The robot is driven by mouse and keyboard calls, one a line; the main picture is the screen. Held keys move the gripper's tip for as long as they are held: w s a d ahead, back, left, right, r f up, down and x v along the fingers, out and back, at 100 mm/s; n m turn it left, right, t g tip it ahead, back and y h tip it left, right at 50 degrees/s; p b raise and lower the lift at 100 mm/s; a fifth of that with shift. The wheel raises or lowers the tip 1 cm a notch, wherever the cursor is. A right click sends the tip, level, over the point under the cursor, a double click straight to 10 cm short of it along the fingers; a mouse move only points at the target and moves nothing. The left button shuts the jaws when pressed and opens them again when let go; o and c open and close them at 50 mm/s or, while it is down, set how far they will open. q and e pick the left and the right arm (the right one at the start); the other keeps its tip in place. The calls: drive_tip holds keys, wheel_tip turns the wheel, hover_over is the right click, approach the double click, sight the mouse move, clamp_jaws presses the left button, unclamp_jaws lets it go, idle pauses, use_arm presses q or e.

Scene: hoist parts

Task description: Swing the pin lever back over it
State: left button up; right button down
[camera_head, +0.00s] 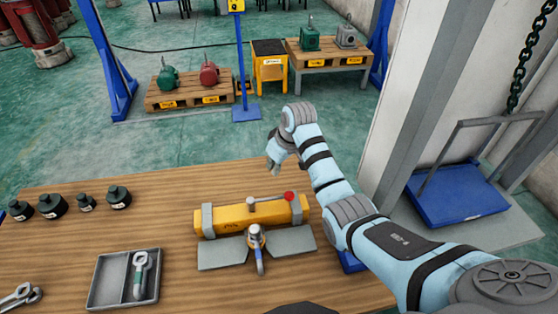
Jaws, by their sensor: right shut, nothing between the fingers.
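A yellow beam (232,218) lies in grey end brackets on the wooden table. A grey pin (251,203) stands up at the middle of its top. A thin lever with a red ball knob (289,196) lies along the beam's right half, the knob near the right bracket. A metal shackle-like fitting with a blue tip (257,242) sits at the front of the beam, between two grey plates. My right gripper (275,170) is shut and empty, small in view, above and behind the beam, apart from the lever.
Several black weights (52,206) stand at the table's left. A grey tray (99,284) holds a green-and-silver shackle. A wrench-like metal part (20,295) lies at the front left. Pallets (190,101) stand behind.

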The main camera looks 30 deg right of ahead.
sight(271, 199)
drive_tip(key=s+f+p, duration=0.1)
drive_tip(key=f, duration=0.1)
drive_tip(key=s+d+f, duration=0.1)
drive_tip(key=s+f, duration=0.1)
drive_tip(key=shift+p, duration=0.35)
drive_tip(key=shift+w+a, duration=0.1)
